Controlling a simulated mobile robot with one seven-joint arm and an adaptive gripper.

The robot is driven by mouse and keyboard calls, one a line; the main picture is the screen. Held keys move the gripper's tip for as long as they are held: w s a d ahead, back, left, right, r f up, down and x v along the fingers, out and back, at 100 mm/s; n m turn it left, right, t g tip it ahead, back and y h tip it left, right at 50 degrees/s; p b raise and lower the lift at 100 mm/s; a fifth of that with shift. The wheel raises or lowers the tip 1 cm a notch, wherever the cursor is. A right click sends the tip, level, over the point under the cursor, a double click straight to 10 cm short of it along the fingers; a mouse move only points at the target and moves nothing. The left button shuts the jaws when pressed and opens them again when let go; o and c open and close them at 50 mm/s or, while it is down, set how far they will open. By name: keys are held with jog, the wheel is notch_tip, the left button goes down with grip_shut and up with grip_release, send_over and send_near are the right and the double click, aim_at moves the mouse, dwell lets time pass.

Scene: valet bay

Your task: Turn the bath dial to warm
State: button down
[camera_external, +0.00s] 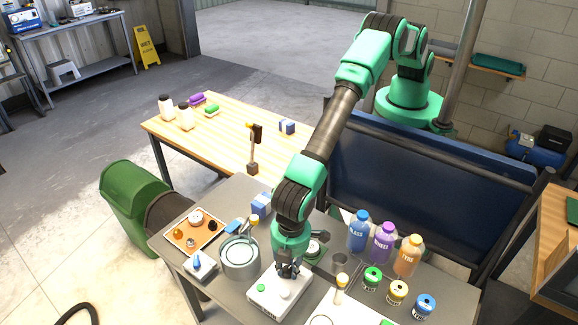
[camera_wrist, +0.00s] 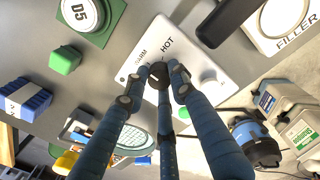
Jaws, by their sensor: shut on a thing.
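The bath's white control panel (camera_wrist: 150,45) carries the words WARM and HOT in the wrist view. In the outside view I take it to be the white box (camera_external: 262,301) at the table's front. A dark round dial (camera_wrist: 158,71) sits just below the lettering. My gripper (camera_wrist: 157,82) has its dark blue fingers closed around the dial. In the outside view my gripper (camera_external: 289,270) points down at the back of the white box, and it hides the dial there. The fingers cover much of the dial, so I cannot tell its setting.
A pale knob (camera_wrist: 212,80) is on the panel right beside the fingers. A round grey tub (camera_external: 240,262) stands close on the left. Blue, purple and orange bottles (camera_external: 383,243) stand to the right. A green bin (camera_external: 133,205) is on the floor at left.

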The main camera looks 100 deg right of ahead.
aim_at(290, 271)
jog(key=c, duration=1.4)
grip_release()
jog(key=shift+c, duration=0.2)
jog(key=shift+r, duration=0.15)
notch_tip(290, 271, up, 12)
jog(key=shift+s+a, duration=0.2)
jog(key=shift+a, duration=0.05)
